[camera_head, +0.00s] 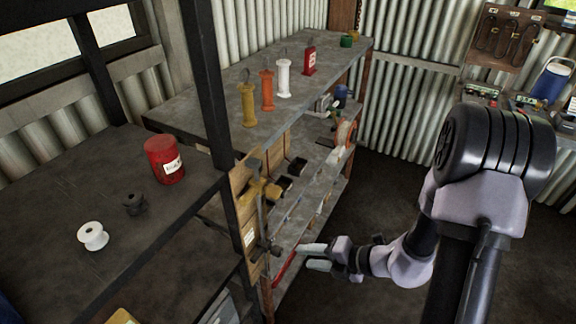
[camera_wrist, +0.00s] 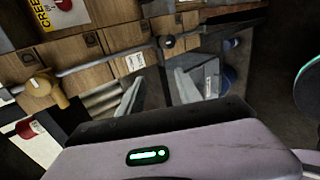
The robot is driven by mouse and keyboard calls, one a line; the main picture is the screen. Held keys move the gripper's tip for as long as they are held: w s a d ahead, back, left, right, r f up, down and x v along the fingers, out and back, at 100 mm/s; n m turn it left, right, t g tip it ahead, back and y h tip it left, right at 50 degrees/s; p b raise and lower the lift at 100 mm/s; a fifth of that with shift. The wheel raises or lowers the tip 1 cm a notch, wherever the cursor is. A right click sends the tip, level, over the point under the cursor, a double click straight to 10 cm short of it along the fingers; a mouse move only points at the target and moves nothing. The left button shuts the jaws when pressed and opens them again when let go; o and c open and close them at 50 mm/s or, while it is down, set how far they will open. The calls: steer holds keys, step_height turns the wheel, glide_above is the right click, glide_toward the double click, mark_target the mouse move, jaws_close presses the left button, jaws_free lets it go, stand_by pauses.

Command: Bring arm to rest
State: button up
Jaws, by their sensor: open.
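My gripper (camera_head: 314,257) is at the lower middle of the head view, beside the shelving and level with its lower part. Its two pale fingers are spread apart and point left toward the shelf post. In the wrist view the fingers of my gripper (camera_wrist: 160,92) are apart with nothing between them. My arm (camera_head: 400,262) reaches in from the right, bent low over the dark floor. Whether the fingertips touch the shelf post cannot be told.
The workbench (camera_head: 205,112) bears yellow, orange and white handled items. A rod with a yellow clamp (camera_wrist: 45,88) crosses wooden drawers (camera_wrist: 100,82). Floor (camera_head: 385,190) beyond the arm is clear.

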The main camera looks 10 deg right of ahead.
steer(key=s+a+r+n+g+h+b, duration=0.15)
steer(key=s+a+r+n+b, duration=0.3)
steer(key=n, duration=0.75)
steer(key=s+a+r+n+g+b, duration=0.3)
steer(key=s+r+n, duration=0.2)
steer(key=n, duration=0.7)
steer(key=s+d+r+n+t+h+b, duration=0.3)
steer(key=s+d+r+n+h, duration=0.1)
steer(key=n, duration=1.1)
steer(key=shift+s+d+h, duration=0.25)
steer(key=shift+s+h, duration=0.4)
steer(key=shift+s, duration=0.6)
steer(key=shift+o, duration=0.2)
steer(key=shift+t, duration=0.25)
